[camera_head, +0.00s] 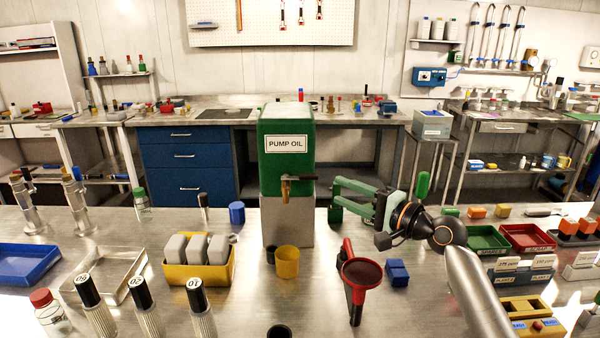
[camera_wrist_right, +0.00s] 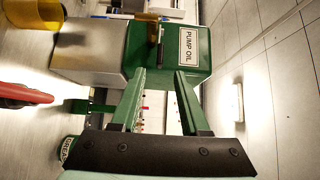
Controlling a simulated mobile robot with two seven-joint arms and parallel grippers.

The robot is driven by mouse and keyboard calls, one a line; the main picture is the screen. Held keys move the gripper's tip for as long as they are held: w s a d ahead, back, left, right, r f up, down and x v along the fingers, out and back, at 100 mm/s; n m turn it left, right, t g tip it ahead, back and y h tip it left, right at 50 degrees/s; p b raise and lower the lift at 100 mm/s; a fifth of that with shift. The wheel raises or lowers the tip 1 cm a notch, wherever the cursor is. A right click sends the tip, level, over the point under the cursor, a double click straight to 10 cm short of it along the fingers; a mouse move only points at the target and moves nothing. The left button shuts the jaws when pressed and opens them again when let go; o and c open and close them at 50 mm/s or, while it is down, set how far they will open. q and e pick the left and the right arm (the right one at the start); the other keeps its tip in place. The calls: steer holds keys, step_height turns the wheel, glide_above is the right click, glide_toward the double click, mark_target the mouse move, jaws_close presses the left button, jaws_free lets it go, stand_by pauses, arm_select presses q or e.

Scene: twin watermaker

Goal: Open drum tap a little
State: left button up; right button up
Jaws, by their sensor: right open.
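The green pump oil drum (camera_head: 286,145) stands on a grey block on the metal bench. It also shows sideways in the right wrist view (camera_wrist_right: 197,58). Its brass tap (camera_head: 286,190) sticks out at the front, with a dark lever (camera_head: 300,177) pointing right. In the right wrist view the lever (camera_wrist_right: 160,45) shows beyond the fingertips. My right gripper (camera_head: 337,196) is open and empty, right of the drum, its green fingers pointing left towards the lever. The fingers (camera_wrist_right: 160,72) look apart from the lever. My left gripper is not in view.
A red funnel (camera_head: 361,272) stands in front of my right arm.

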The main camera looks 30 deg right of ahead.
mark_target(311, 179)
steer(key=p+x, duration=0.1)
steer(key=x, duration=1)
steer(key=shift+w+a, duration=0.25)
steer(key=shift+w, duration=0.05)
jaws_close()
stand_by(0.9)
